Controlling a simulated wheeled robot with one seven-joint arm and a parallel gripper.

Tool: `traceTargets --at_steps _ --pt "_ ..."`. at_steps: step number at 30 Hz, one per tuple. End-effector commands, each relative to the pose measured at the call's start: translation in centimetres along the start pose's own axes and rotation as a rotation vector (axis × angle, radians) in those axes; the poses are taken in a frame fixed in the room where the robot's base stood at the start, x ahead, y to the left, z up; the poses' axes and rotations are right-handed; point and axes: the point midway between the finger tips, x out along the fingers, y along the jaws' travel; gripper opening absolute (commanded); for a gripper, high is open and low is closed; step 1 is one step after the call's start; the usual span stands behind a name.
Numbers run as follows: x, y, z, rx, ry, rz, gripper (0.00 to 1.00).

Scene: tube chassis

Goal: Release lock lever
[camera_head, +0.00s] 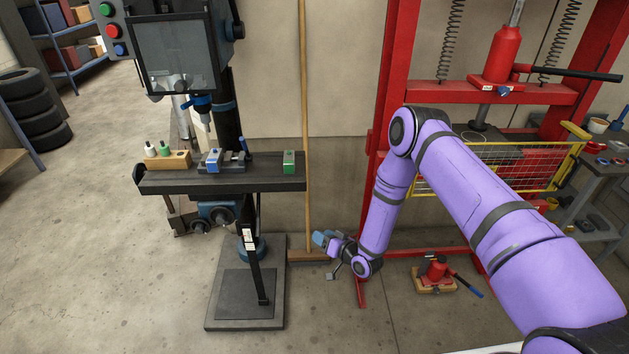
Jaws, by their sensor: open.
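The drill press has a dark work table (270,172). A long black lever (257,272) with a white label hangs below the table in front of the column, its lower end over the base plate. I cannot tell for sure that it is the lock lever. A smaller blue handle (196,102) sits beside the spindle. My purple arm comes in from the right and bends down. My gripper (325,258) is low, right of the black lever and apart from it, near the broom. It is open and appears empty, though its fingers show small.
A vise (225,161), a wooden holder (168,160) and a green block (289,161) sit on the work table. A broom (306,120) leans against the wall. A red press frame (395,75) and small red jack (436,270) are at right.

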Motion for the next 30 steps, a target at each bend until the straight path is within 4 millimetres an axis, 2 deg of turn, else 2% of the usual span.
traceTargets --at_steps 4,8,14,19,26,30 --pt "0.1 0.0 -0.6 -0.007 -0.003 0.003 0.46" --pt "0.7 -0.2 -3.4 -0.041 -0.023 0.024 0.46" --pt "1.1 -0.9 -10.6 -0.127 -0.091 0.094 0.46" --pt "0.4 -1.8 -16.8 -0.194 -0.147 0.166 0.46" --pt "-2.0 -3.6 -24.7 -0.265 -0.218 0.27 0.46" --pt "-4.2 -5.0 -29.1 -0.295 -0.259 0.336 0.46"
